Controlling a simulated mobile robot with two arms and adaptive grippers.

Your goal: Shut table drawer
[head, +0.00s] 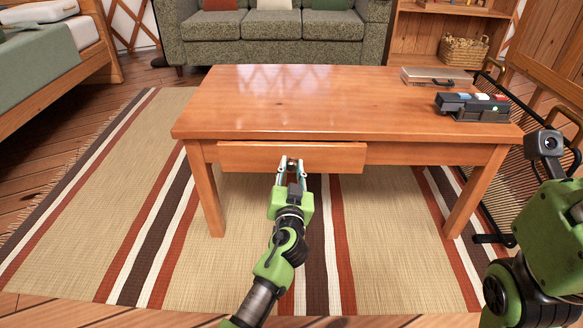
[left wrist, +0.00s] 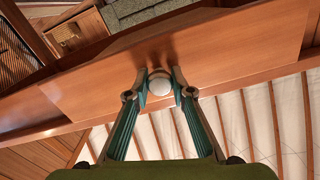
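The wooden table (head: 330,100) has a drawer (head: 240,156) in its front side, and the drawer's front stands out slightly from the apron. In the left wrist view the drawer front (left wrist: 230,55) carries a round pale knob (left wrist: 159,85). My left gripper (head: 291,163) is at the middle of the drawer front.
On the tabletop's right lie a dark device with coloured parts (head: 473,106) and a flat silver case (head: 436,76). A sofa (head: 270,40) stands behind the table and a bed (head: 50,55) at the left. The striped rug (head: 110,200) in front is clear.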

